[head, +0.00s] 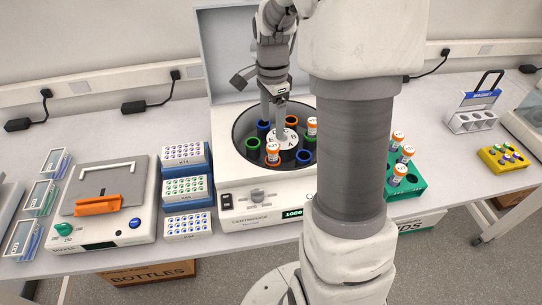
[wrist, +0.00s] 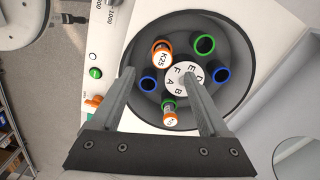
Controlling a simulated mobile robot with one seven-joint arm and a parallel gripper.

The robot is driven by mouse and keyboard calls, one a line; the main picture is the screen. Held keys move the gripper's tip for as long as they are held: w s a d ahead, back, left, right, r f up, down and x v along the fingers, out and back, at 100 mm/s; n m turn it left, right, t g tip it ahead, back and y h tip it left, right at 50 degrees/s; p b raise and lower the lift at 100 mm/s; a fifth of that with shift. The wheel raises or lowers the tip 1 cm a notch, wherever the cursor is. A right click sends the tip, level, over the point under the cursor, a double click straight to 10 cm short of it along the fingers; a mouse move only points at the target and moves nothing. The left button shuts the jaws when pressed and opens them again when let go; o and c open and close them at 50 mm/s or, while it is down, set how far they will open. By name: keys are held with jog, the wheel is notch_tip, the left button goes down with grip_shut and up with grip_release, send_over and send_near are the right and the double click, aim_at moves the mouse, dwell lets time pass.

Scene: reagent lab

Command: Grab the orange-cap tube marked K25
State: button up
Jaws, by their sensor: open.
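The orange-cap tube marked K25 (wrist: 162,55) stands in an orange-ringed slot of the centrifuge rotor (wrist: 183,78). In the head view the matching tube (head: 273,155) is at the front left of the rotor. My gripper (wrist: 158,76) is open and empty, pointing down into the centrifuge bowl. In the wrist view K25 appears just beyond the fingertips, between their lines; I see no contact. A second orange-cap tube (wrist: 170,119) sits in a green-ringed slot, its label hard to read. In the head view my gripper (head: 274,124) is above the rotor.
The open centrifuge lid (head: 222,50) stands behind the bowl. Other rotor slots, such as a blue-ringed one (wrist: 149,84), look empty. A green rack (head: 406,186) holds several orange-cap tubes at right.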

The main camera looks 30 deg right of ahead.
aim_at(272, 146)
jog(key=f+p, duration=0.1)
jog(key=f, duration=0.9)
jog(key=shift+w, duration=0.2)
grip_shut()
